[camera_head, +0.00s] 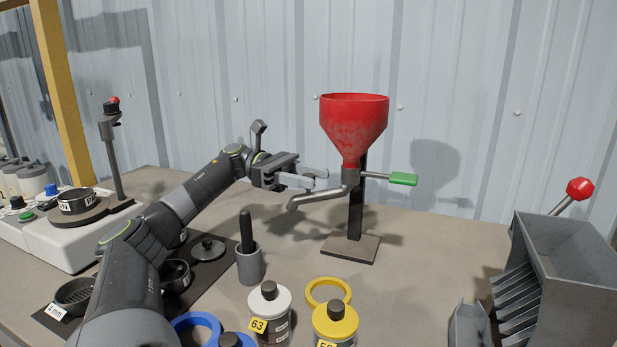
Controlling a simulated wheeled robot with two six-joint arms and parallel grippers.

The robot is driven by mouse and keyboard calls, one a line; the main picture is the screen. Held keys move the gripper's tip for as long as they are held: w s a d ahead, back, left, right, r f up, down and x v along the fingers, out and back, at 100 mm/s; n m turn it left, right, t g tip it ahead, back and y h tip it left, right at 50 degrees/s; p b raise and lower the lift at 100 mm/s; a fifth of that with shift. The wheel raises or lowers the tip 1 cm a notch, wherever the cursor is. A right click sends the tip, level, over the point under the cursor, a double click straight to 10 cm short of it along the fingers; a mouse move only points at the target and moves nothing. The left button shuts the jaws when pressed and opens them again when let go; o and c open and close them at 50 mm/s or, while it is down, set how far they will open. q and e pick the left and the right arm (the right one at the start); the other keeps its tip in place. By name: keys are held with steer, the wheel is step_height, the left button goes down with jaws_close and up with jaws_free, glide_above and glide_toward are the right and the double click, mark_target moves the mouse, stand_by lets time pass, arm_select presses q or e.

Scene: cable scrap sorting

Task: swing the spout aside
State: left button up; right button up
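A red funnel (353,120) stands on a dark post with a flat base plate (351,247). A grey spout (320,195) leaves the valve body under the funnel and points left, its end bent downward. A lever with a green handle (403,179) sticks out to the right. My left gripper (320,178) comes in from the left, its fingers apart with a gap between them. Its fingertips are close above the spout in the picture; I cannot tell whether they touch it. Nothing shows between the fingers. My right gripper is out of view.
A grey mortar with a pestle (249,262), a white-lidded jar (269,308), a yellow-lidded jar (335,322) and a yellow ring (328,291) stand in front. A grey slotted metal box (574,255) is at the right. The table between the funnel and this box is clear.

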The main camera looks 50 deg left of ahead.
arm_select(q)
steer(key=v, duration=0.7)
steer(key=shift+a+b, duration=0.25)
steer(key=shift+b, duration=0.05)
stand_by(0.4)
